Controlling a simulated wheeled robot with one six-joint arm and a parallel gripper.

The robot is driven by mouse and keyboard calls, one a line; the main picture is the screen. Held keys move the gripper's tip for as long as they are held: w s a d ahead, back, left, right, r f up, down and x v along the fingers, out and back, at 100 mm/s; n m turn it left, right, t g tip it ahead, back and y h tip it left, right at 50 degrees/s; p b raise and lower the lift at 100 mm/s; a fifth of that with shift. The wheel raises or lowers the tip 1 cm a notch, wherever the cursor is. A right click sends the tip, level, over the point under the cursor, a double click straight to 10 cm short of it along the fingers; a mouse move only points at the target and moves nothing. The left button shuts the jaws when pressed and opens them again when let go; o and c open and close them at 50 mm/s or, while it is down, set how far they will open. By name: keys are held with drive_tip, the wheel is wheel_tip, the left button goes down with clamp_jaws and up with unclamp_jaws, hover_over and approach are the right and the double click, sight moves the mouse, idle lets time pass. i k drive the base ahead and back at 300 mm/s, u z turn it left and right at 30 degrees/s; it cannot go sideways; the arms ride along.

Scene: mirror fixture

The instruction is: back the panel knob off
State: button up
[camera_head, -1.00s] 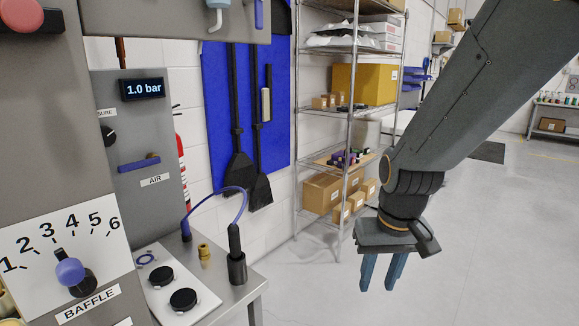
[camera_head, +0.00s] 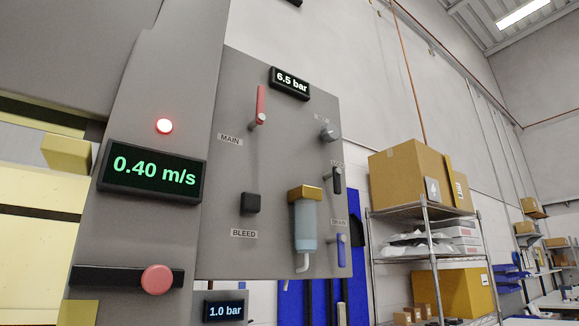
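A grey panel (camera_head: 232,180) with a 6.5 bar display (camera_head: 290,83) hangs in the middle of the view. On its upper right is a small round grey knob (camera_head: 328,133); the label above it is too blurred to read. A black square knob (camera_head: 251,203) sits above the label BLEED. A red lever (camera_head: 260,104) stands upright by the label MAIN. A black handle (camera_head: 337,180) and a blue handle (camera_head: 341,250), the latter under the label DRAIN, are on the right edge. My gripper is not in view.
A 1.0 bar display (camera_head: 225,310) shows at the bottom edge. A clear bowl with brass cap (camera_head: 305,220) juts from the panel. A wire shelf (camera_head: 420,209) holds boxes.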

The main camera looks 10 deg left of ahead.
sight(329, 133)
drive_tip(key=u, duration=1.9)
drive_tip(key=k, duration=0.55)
drive_tip(key=z, duration=0.85)
